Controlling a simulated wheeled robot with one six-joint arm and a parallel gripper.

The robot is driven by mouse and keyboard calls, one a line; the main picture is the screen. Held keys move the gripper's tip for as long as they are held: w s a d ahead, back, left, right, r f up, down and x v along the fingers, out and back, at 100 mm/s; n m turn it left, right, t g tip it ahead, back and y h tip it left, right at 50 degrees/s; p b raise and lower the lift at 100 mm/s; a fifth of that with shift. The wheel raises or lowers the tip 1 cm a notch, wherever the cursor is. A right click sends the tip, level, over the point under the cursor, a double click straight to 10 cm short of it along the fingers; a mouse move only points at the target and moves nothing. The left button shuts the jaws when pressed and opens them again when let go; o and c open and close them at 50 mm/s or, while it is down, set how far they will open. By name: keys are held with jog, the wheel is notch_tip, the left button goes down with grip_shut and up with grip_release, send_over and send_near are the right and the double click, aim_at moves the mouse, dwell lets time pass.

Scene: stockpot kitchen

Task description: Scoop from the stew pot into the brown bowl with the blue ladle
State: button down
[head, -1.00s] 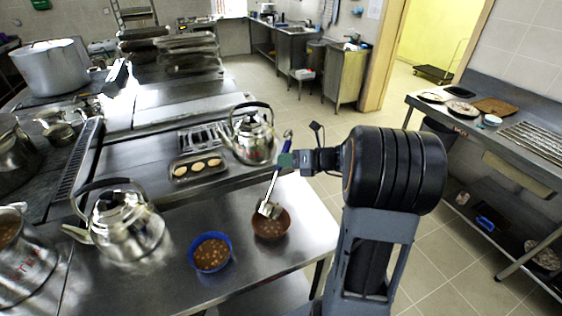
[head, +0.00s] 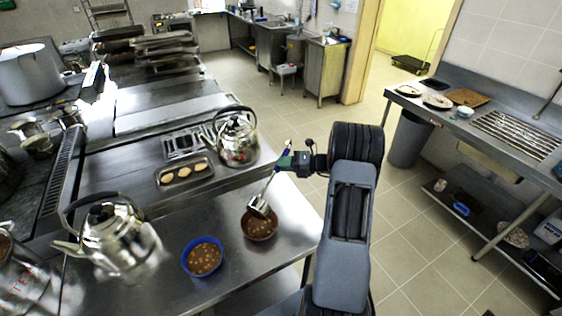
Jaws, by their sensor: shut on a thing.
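My gripper (head: 286,161) is shut on the blue-handled ladle (head: 270,184). The ladle slants down to the left, its metal head at the far side of the brown bowl (head: 273,234). I cannot tell whether the head touches the bowl. The brown bowl stands on the steel table and shows brown stew with pale bits inside. The stew pot (head: 27,284), steel with red letters, is cut off at the lower left edge, and a little brown stew shows at its top.
A blue bowl (head: 187,267) of stew stands left of the brown bowl. One kettle (head: 118,240) stands between it and the pot; another kettle (head: 237,140) stands behind the brown bowl. A tray (head: 184,183) with several pale patties lies near that kettle.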

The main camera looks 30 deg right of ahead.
jog(key=w+d+f+m+t+y+b, duration=0.1)
jog(key=w+d+f+m+y+b, duration=0.1)
jog(key=f, duration=0.6)
jog(key=shift+w+d+m+b, duration=0.45)
jog(key=shift+d+m, duration=0.85)
jog(key=shift+m, duration=0.5)
jog(key=shift+s+f, duration=0.1)
jog(key=shift+f, duration=0.05)
dwell(0.3)
